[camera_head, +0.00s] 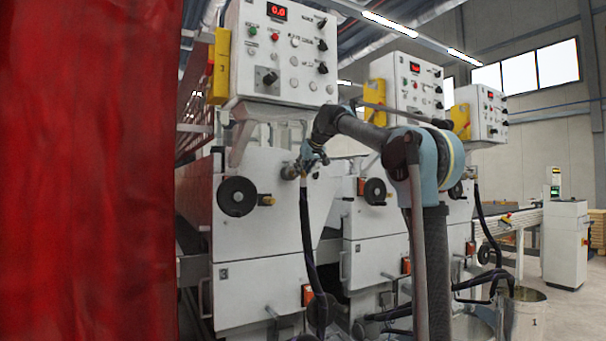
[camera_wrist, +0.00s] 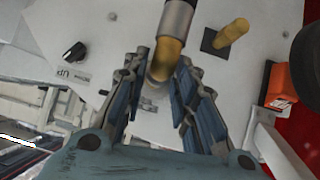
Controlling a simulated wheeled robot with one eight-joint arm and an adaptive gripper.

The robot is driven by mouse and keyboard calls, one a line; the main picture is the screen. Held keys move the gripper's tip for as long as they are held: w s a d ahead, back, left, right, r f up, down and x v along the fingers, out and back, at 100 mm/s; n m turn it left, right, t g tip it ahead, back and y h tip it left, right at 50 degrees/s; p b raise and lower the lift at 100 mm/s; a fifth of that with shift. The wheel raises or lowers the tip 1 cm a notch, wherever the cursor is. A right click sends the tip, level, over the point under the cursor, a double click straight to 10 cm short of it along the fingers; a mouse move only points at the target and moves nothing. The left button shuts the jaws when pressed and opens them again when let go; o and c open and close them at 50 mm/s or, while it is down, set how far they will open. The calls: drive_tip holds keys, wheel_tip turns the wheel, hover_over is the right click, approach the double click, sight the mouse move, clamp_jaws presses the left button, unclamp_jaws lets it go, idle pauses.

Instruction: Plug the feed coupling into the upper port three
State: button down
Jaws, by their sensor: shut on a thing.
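My gripper (camera_head: 312,158) is in front of the nearest white coater unit, below its control box. In the wrist view, my gripper (camera_wrist: 160,84) has its fingers on both sides of the brass feed coupling (camera_wrist: 163,62), shut on it. A grey collar and dark hose (camera_wrist: 176,17) run from the coupling to the top edge. The hose (camera_head: 309,240) hangs down in the head view. A brass fitting on a dark square plate (camera_wrist: 209,41) is on the white panel, right of the coupling and apart from it. A brass fitting (camera_head: 266,200) also shows beside the handwheel.
A black handwheel (camera_head: 237,196) is on the nearest unit, under a control box (camera_head: 280,55) with a yellow plate marked 3. In the wrist view are a black knob (camera_wrist: 74,52) and an orange box (camera_wrist: 277,88). A red curtain (camera_head: 85,170) fills the left. A drum (camera_head: 525,315) stands lower right.

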drive_tip(key=shift+w+a, duration=0.65)
drive_tip(key=shift+w, duration=0.3)
idle(0.4)
drive_tip(key=c, duration=1.2)
unclamp_jaws()
drive_tip(key=v, duration=0.3)
drive_tip(key=shift+s+d, duration=0.25)
drive_tip(key=s+d, duration=0.1)
drive_tip(key=s, duration=0.2)
drive_tip(key=s+d, duration=0.2)
drive_tip(key=s, duration=0.1)
drive_tip(key=s+d, duration=0.2)
drive_tip(key=s, duration=0.1)
drive_tip(key=shift+s+d, duration=0.25)
drive_tip(key=shift+s, duration=0.15)
